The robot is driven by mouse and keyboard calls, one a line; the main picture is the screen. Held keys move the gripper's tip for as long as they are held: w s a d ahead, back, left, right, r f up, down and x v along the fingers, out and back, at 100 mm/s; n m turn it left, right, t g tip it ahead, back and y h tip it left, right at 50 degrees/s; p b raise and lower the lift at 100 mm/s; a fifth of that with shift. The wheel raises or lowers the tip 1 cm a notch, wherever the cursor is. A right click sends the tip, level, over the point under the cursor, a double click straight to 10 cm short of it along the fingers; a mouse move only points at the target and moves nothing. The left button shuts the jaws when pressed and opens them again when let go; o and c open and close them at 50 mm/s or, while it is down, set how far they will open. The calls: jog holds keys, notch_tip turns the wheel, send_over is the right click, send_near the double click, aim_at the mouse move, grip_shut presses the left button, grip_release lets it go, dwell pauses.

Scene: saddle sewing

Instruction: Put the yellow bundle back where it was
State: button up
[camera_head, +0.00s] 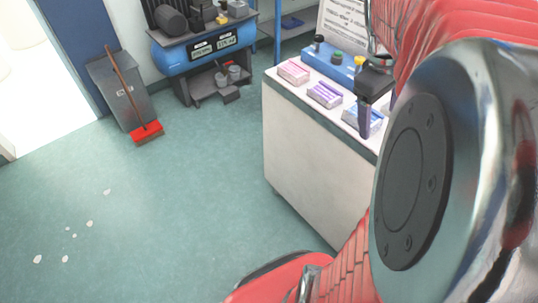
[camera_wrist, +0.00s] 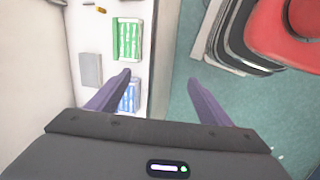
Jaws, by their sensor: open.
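No yellow bundle shows in either view. My gripper (camera_head: 364,128) is above the worktop beside a blue-and-white bundle (camera_head: 376,122). In the wrist view my gripper (camera_wrist: 158,77) is open, with its two dark fingers wide apart and nothing between them. The left finger overlaps the blue bundle (camera_wrist: 130,97) in the picture; I cannot tell whether they touch. A green bundle (camera_wrist: 128,40) lies farther along the same worktop. A pink bundle (camera_head: 293,71) and a purple bundle (camera_head: 325,94) lie in the row in the head view. My arm hides the right part of the worktop.
The white cabinet (camera_head: 312,165) carries the bundles. A blue rack (camera_head: 327,64) with small knobbed items stands behind them, one of them yellow-topped (camera_head: 359,61). A grey block (camera_wrist: 90,70) lies left of the bundles. The green floor (camera_head: 170,220) left of the cabinet is open.

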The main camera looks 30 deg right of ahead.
jog(key=a+f+m+t+y, duration=0.1)
jog(key=a+t+y, duration=0.2)
jog(key=a, duration=2.7)
jog(key=t, duration=0.3)
jog(key=shift+w+f+m, duration=0.15)
jog(key=shift+w+m, duration=0.25)
